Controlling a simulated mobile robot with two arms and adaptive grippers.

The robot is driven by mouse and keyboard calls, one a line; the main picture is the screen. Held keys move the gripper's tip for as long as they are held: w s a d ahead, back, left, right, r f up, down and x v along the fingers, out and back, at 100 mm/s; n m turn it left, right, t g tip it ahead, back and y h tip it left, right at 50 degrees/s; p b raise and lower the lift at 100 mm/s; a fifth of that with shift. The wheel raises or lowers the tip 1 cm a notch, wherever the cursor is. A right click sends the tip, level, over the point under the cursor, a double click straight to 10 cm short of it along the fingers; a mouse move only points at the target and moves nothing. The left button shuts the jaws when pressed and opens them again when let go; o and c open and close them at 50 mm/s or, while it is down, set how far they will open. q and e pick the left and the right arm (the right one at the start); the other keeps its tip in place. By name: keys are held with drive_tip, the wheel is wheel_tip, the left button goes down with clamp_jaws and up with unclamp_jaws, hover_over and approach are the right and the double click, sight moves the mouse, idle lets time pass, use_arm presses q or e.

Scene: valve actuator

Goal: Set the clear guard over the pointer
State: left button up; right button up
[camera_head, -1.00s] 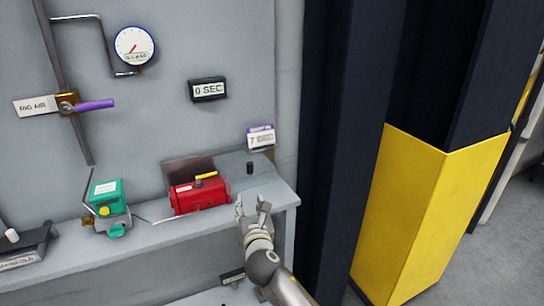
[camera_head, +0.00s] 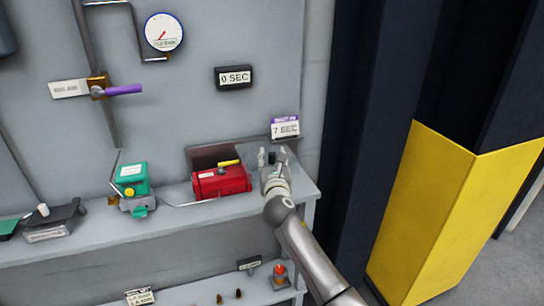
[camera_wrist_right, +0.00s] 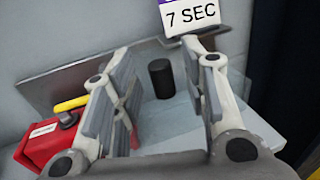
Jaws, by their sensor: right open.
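The red actuator (camera_head: 220,183) sits on the bench with a yellow pointer (camera_head: 229,163) on top. Both also show at the left of the right wrist view, the pointer (camera_wrist_right: 70,104) partly behind a finger. To the right of the actuator stands a black knob (camera_head: 271,157). Around it is a pale, see-through patch that looks like the clear guard (camera_head: 252,153); its outline is hard to make out. My right gripper (camera_head: 271,160) is open at the knob. In the wrist view the knob (camera_wrist_right: 160,78) shows between and beyond the fingers, apart from both. My left gripper is out of view.
A "7 SEC" card (camera_head: 285,127) stands behind the knob. A green-and-grey device (camera_head: 133,184) sits left of the actuator. The bench (camera_head: 180,212) ends just right of my gripper. A lower shelf (camera_head: 205,292) holds small items. A dark and yellow pillar (camera_head: 440,200) stands at right.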

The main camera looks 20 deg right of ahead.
drive_tip(key=shift+x, duration=0.95)
clamp_jaws()
